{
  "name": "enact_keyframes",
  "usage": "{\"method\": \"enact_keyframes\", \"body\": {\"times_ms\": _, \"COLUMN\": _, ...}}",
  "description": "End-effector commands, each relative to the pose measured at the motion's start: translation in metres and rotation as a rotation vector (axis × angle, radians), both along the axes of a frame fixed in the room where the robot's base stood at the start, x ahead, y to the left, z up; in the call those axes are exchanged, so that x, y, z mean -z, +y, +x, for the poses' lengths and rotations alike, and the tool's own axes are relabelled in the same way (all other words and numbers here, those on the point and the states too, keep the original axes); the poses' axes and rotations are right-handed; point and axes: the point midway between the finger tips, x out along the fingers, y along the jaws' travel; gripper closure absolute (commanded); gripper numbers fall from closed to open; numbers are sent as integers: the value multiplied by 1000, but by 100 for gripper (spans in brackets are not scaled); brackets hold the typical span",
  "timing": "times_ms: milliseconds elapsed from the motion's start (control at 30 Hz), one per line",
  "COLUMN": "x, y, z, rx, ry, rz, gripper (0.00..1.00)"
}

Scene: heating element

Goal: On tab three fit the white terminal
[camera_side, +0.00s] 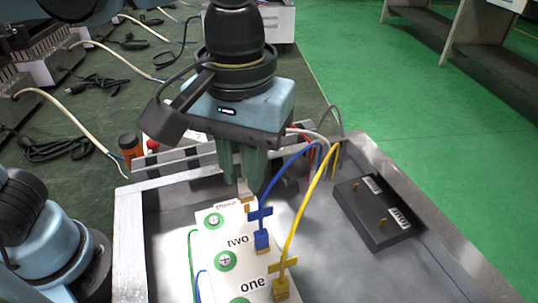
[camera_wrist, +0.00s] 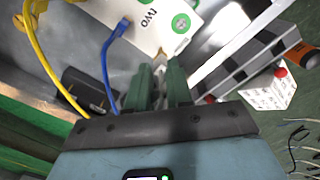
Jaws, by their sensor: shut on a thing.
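My gripper (camera_side: 243,182) is shut on the white terminal (camera_side: 244,195), pointing down at the far end of the white board (camera_side: 210,248), by the label "three". In the wrist view my gripper (camera_wrist: 158,70) has its fingers close together at the board's edge; the terminal is mostly hidden between them. A bit of brass, apparently tab three (camera_side: 247,208), shows just below the terminal. I cannot tell whether the terminal touches the tab or sits around it. A blue terminal (camera_side: 262,240) is on tab two and a yellow terminal (camera_side: 281,290) on tab one.
Blue (camera_side: 284,168) and yellow (camera_side: 305,205) wires arch up close to the right of my gripper. A black block (camera_side: 375,212) with brass pins lies right in the metal tray (camera_side: 128,235).

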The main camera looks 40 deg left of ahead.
Motion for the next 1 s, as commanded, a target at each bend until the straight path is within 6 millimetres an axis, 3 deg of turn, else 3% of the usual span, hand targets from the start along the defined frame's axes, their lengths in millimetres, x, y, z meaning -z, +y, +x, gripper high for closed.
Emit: {"method": "enact_keyframes", "body": {"times_ms": 1000, "x": 6, "y": 0, "z": 0, "rx": 6, "ry": 1, "rz": 2, "gripper": 100}}
